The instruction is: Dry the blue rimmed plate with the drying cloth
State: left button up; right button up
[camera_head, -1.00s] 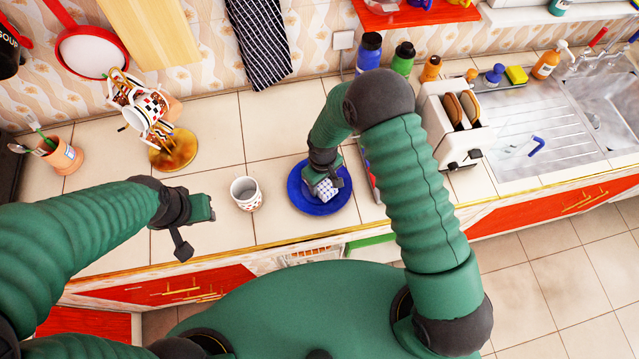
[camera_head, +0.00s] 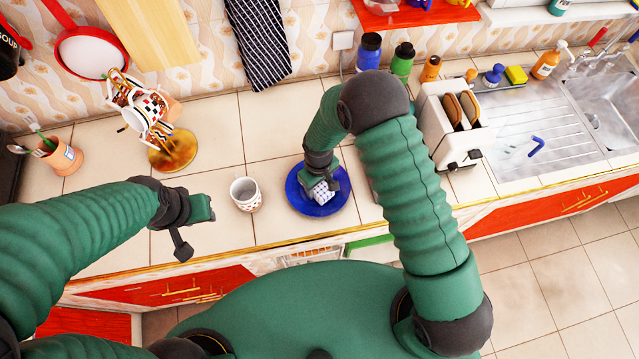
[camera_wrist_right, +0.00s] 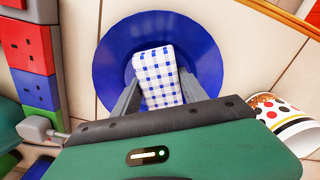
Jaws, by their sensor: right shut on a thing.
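The blue plate (camera_head: 331,207) lies flat on the tiled counter, and it also shows in the right wrist view (camera_wrist_right: 113,60). A white cloth with blue checks (camera_wrist_right: 157,75) is over the plate's middle; it also shows in the head view (camera_head: 321,192). My right gripper (camera_head: 321,180) is shut on the cloth, its two fingers (camera_wrist_right: 158,92) on either side of it. Whether the cloth touches the plate is hard to tell. My left gripper (camera_head: 193,228) hangs left of the mug, apart from the plate, with its fingers apart and nothing between them.
A patterned mug (camera_head: 246,194) stands close left of the plate. A toaster (camera_head: 449,128) is at the right, with the sink (camera_head: 600,110) beyond it. A mug tree (camera_head: 172,149) and a utensil pot (camera_head: 62,156) stand at the left. Open counter lies behind the plate.

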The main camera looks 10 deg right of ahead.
jog(key=shift+w+d+f, duration=0.15)
jog(key=shift+w+d, duration=0.1)
jog(key=shift+d, duration=0.25)
jog(key=shift+w+d+r, duration=0.2)
jog(key=shift+w+d, duration=0.2)
jog(key=shift+d, duration=0.25)
jog(key=shift+s+a+f, duration=0.2)
jog(key=shift+s+a, duration=0.2)
jog(key=shift+a, duration=0.15)
jog(key=shift+s+a+r, duration=0.2)
jog(key=shift+s+a, duration=0.1)
jog(key=shift+a, duration=0.45)
jog(key=shift+w+d+f, duration=0.2)
jog(key=shift+w+d, duration=0.05)
jog(key=shift+d, duration=0.3)
jog(key=shift+w+d+r, duration=0.2)
jog(key=shift+w+d, duration=0.25)
jog(key=shift+d, duration=0.3)
jog(key=shift+s+a+f, duration=0.15)
jog(key=shift+a, duration=0.1)
jog(key=shift+s+a, duration=0.25)
jog(key=shift+a, duration=0.1)
